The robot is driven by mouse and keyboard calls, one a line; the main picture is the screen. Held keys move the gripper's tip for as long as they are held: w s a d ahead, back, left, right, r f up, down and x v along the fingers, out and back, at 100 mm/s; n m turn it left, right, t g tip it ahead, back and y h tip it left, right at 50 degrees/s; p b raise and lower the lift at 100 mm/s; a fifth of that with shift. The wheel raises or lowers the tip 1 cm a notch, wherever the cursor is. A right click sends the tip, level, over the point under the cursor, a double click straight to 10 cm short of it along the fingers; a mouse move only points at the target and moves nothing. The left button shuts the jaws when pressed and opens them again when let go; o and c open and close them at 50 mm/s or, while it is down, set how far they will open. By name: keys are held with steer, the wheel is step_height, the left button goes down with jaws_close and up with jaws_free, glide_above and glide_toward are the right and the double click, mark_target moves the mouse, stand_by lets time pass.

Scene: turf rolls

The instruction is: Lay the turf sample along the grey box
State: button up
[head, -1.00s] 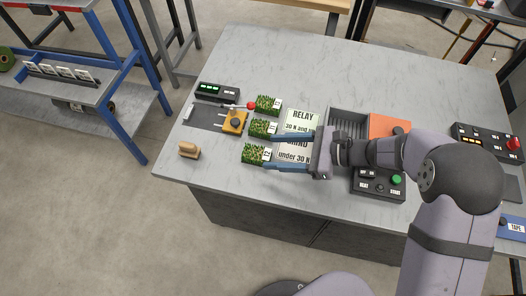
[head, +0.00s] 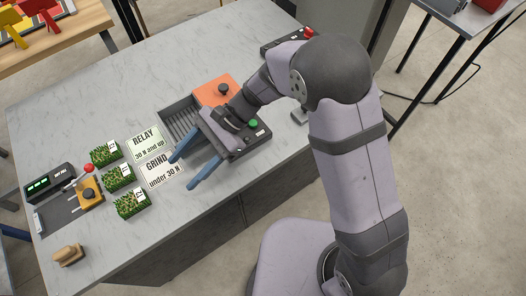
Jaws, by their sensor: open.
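Three green turf samples with small white labels lie in a row on the grey table: the far one (head: 104,152), the middle one (head: 118,177) and the near one (head: 130,203). A grey ribbed box (head: 178,120) stands to their right, beside an orange pad; my gripper covers its near right part. My gripper (head: 184,171) is open with nothing between its blue fingers. Its fingertips point left, at the right edge of the GRIND card, apart from the turf samples.
The RELAY card (head: 147,144) and GRIND card (head: 160,174) lie right of the turf. A yellow device (head: 91,194) and black display unit (head: 50,184) stand left. The orange pad (head: 217,91) and a green-button panel (head: 256,140) are near my gripper. A wooden piece (head: 69,255) lies near left.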

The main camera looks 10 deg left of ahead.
steer(key=w+d+n+t+h, duration=0.1)
steer(key=d, duration=0.4)
steer(key=w+d+n+t+h, duration=0.1)
steer(key=d, duration=0.5)
steer(key=w+d+n+t+h, duration=0.1)
steer(key=w+d, duration=0.1)
steer(key=d, duration=0.4)
steer(key=shift+w+d+f+t, duration=0.1)
steer(key=shift+d+f+t, duration=0.05)
steer(key=shift+f+t, duration=0.2)
steer(key=d+n+t+h, duration=0.4)
steer(key=d+h, duration=0.1)
steer(key=d, duration=1.6)
steer(key=shift+s+d+n, duration=0.15)
steer(key=shift+s+n, duration=0.1)
steer(key=shift+n, duration=0.05)
steer(key=o, duration=0.4)
steer(key=shift+r+t, duration=0.1)
steer(key=shift+t, duration=0.15)
steer(key=o, duration=0.3)
